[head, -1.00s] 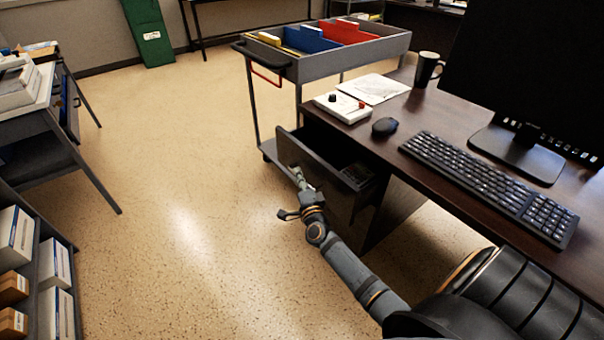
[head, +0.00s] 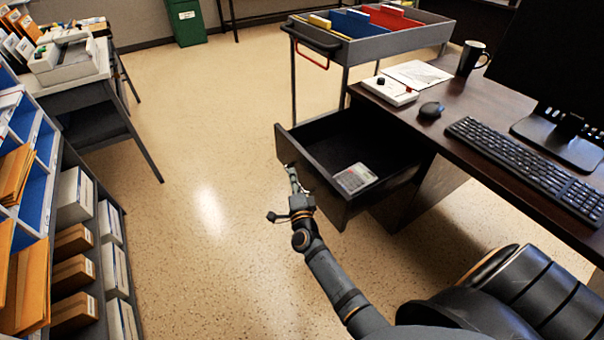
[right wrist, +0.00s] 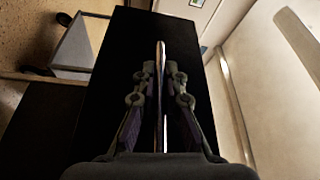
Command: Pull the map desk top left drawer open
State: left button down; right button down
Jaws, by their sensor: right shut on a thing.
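The map desk (head: 480,125) is dark wood and stands at the right in the head view. Its top left drawer (head: 312,182) is pulled well out, with a grey calculator (head: 356,178) lying inside. My right gripper (head: 294,182) is at the outer face of the drawer front, shut on the drawer handle. In the right wrist view the handle (right wrist: 161,85) is a thin upright bar between the two fingers (right wrist: 160,100), in front of the black drawer front (right wrist: 125,60). My left gripper is not in view.
A grey cart (head: 385,45) with blue and red dividers stands behind the desk. Shelves with boxes (head: 75,200) and a smaller desk (head: 85,85) are at the left. The floor (head: 205,170) between them is clear. A keyboard, mouse, mug and monitor stand on the desk.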

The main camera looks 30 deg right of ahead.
jog(key=shift+s+a+f, duration=0.1)
jog(key=shift+a, duration=0.4)
jog(key=c, duration=1.4)
grip_release()
jog(key=v, duration=0.7)
jog(key=shift+s, duration=0.25)
